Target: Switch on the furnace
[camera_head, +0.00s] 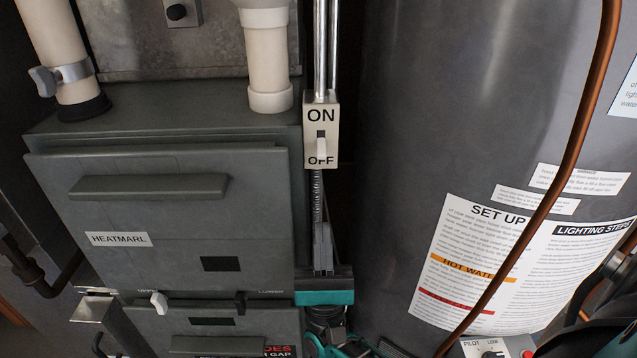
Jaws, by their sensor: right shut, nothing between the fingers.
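The furnace switch (321,135) is a pale box marked ON at the top and OFF at the bottom, fixed at the right edge of the furnace (170,215). Its white lever (321,148) points down, towards OFF, and partly covers that word. My right gripper (322,232), grey with a teal body, points up from below the switch. Its fingers are shut with nothing between them. My left gripper is not in view.
A large grey water heater (430,120) with label sheets stands to the right. A copper pipe (560,190) runs down its front. Metal conduit (320,50) rises above the switch. White pipes (268,60) stand on the furnace. The gap beside the switch is narrow and dark.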

